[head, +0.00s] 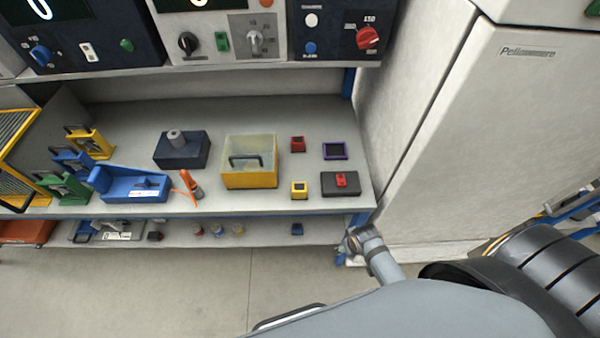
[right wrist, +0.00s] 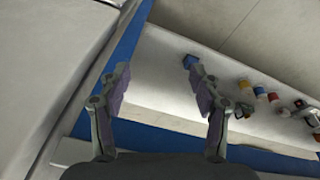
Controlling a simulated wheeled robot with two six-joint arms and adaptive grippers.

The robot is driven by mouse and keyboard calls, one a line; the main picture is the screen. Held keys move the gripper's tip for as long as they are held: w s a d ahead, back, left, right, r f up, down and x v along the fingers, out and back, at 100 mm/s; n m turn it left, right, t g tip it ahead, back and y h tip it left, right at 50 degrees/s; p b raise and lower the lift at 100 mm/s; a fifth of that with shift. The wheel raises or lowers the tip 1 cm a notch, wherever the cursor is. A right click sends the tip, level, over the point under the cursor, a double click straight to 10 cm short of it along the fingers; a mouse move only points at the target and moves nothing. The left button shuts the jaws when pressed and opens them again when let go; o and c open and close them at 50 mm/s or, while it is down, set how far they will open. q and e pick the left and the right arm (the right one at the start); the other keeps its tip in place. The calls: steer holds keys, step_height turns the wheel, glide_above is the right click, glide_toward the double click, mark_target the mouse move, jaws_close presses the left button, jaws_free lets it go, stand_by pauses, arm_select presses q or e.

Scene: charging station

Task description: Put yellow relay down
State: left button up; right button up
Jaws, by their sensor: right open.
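The yellow relay (head: 299,189) is a small yellow block with a dark top. It stands on the upper shelf near the front edge, between a yellow bin (head: 250,180) and a dark case with a red part (head: 341,183). A similar red block (head: 297,144) stands behind it. My right gripper (right wrist: 163,85) is open, with nothing between its fingers. Beyond it in the right wrist view are a blue rail and a pale shelf with a small blue block (right wrist: 189,62). The yellow relay is not seen there. My left gripper is not in view.
The lower shelf (head: 265,236) holds several small jars. A tall white cabinet (head: 480,120) stands at the right.

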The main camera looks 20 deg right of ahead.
steer(key=w+a+r+n+p, duration=0.15)
steer(key=r+p, duration=0.25)
steer(key=r, duration=0.5)
steer(key=w+r+n+p, duration=0.1)
steer(key=w+r+p, duration=0.2)
steer(key=r, duration=0.5)
steer(key=w+a+r+n+p, duration=0.15)
steer(key=r+p, duration=0.25)
steer(key=r, duration=0.5)
steer(key=n+g+y, duration=0.1)
steer(key=n+g, duration=0.2)
steer(key=n, duration=0.7)
glide_toward(300, 186)
steer(key=shift+s, duration=0.2)
step_height(300, 186, down, 4)
steer(key=shift+s+d+f+b, duration=0.15)
steer(key=shift+f+b, duration=0.1)
steer(key=shift+b, duration=0.3)
steer(key=shift+f, duration=0.35)
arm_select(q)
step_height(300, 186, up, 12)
